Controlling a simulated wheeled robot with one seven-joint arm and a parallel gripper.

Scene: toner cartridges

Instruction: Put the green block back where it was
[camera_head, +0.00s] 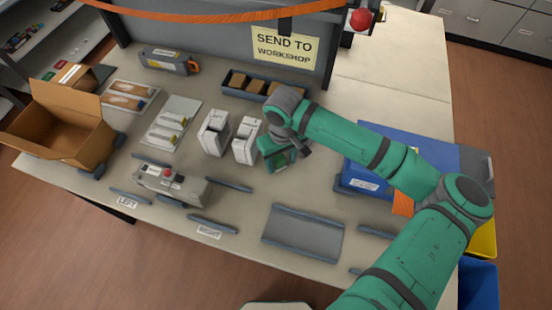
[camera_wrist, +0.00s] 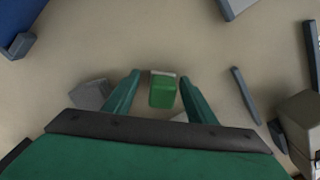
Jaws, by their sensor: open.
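The green block (camera_wrist: 162,94) shows in the wrist view, with a pale strip along its far edge. It lies between the two fingers of my gripper (camera_wrist: 159,76), with a gap visible on each side. The gripper is open and points down at the beige table. In the head view my gripper (camera_head: 284,159) is low over the table, just right of two white boxes. There I cannot tell the block from the green fingers. I cannot tell whether the block rests on the table or how far below the fingertips it is.
Two white boxes (camera_head: 214,132) (camera_head: 246,141) stand left of my gripper. A dark tray with brown boxes (camera_head: 236,83) is behind it. A blue bin (camera_head: 356,178) is to the right, under my arm. A grey tray (camera_head: 303,235) and a grey device (camera_head: 172,184) are in front.

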